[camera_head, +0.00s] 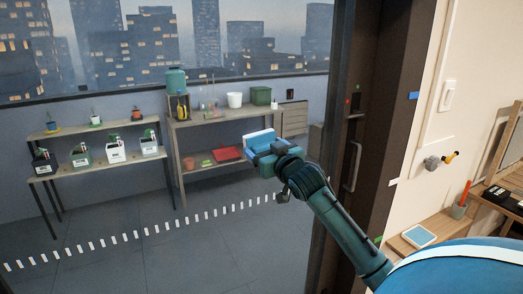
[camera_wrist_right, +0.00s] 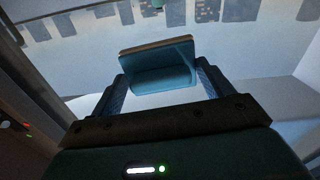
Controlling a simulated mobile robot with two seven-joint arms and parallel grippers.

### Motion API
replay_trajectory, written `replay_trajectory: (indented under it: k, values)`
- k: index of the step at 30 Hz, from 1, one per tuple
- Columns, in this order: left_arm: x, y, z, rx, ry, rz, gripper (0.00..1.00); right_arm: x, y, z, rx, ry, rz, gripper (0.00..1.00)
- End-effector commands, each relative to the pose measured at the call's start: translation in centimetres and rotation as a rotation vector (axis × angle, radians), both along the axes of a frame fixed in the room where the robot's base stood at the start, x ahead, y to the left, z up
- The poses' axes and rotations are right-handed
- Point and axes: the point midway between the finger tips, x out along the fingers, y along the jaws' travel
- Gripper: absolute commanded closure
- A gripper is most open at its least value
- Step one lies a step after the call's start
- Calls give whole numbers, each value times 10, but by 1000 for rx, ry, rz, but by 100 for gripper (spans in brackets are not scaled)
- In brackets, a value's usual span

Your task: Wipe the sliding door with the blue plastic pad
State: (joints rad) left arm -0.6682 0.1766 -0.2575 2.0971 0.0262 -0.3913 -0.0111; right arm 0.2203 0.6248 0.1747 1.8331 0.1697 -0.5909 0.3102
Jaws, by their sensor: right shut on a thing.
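The sliding door is a large glass pane with a row of white dashes (camera_head: 145,232) across it and a dark frame on its right. A pull handle (camera_head: 353,166) is on that dark frame. My right gripper (camera_head: 266,152) is raised in front of the glass and shut on the blue plastic pad (camera_head: 260,137). In the right wrist view the pad (camera_wrist_right: 160,68) sits between the two fingers, its broad edge facing away from me. I cannot tell whether the pad touches the glass. My left gripper is not in view.
Behind the glass are a shelf (camera_head: 98,153) with several small bins and a workbench (camera_head: 215,116) with pots and boxes. To the right, a pale wall has a switch (camera_head: 447,96). A low wooden surface (camera_head: 405,245) holds a small tablet-like item (camera_head: 419,236).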

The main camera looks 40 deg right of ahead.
Motion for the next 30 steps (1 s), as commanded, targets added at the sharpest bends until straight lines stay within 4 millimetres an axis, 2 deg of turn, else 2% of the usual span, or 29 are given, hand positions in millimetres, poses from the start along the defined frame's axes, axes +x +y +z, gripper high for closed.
replay_trajectory:
  k: [9, 15, 20, 30]
  values:
    - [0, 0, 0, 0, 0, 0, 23, -8, -27, 0, -4, 2, -6, 39]
    - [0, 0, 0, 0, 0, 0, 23, -10, -35, 0, -1, 1, -4, 39]
    - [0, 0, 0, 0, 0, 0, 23, -10, -32, 0, 1, 0, -2, 39]
    - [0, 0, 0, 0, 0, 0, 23, -1, -4, 0, 1, -1, -1, 39]
